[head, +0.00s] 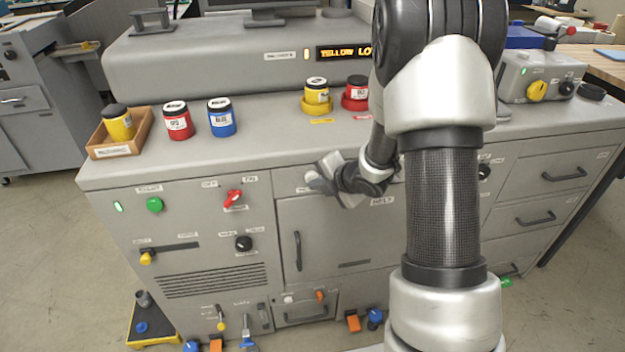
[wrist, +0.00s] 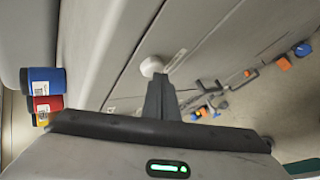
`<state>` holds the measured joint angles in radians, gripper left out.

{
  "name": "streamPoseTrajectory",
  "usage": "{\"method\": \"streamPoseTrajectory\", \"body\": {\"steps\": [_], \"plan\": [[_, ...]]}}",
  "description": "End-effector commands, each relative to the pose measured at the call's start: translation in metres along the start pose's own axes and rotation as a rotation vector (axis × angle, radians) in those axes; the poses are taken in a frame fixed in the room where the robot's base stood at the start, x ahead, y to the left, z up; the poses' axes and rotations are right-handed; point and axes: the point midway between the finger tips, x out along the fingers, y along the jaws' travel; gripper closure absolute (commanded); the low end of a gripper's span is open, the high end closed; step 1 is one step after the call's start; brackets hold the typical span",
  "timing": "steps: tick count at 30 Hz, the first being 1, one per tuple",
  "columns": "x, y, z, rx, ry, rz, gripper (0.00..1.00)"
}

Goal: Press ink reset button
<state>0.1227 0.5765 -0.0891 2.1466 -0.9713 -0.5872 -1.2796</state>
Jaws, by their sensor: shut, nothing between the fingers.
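A round white button (wrist: 152,66) sticks out from the grey front panel in the wrist view. Its label is not readable, so I cannot tell for sure that it is the ink reset button. My gripper (wrist: 158,82) is shut and empty, with its fingertips right at the button; whether they touch it I cannot tell. The display (head: 345,52) above shows amber letters starting "YELLOW LO", the rest hidden by my arm.
A yellow jar (head: 317,90) and a red jar (head: 355,88) stand in coloured rings on the counter. A red jar (head: 177,120), a blue jar (head: 221,117) and a tray (head: 107,148) with a yellow jar are further left. A green button (head: 155,204) and red switch (head: 233,197) sit left of my gripper.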

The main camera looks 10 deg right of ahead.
Motion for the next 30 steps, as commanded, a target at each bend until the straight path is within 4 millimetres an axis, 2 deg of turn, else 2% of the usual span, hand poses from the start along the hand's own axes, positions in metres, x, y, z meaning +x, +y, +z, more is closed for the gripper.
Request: {"method": "streamPoseTrajectory", "body": {"steps": [21,30], "plan": [[0.0042,0.0032,0.0032,0.000,0.000,0.001,1.00],[-0.0013,-0.0023,-0.0014,0.001,-0.001,0.001,1.00]]}}
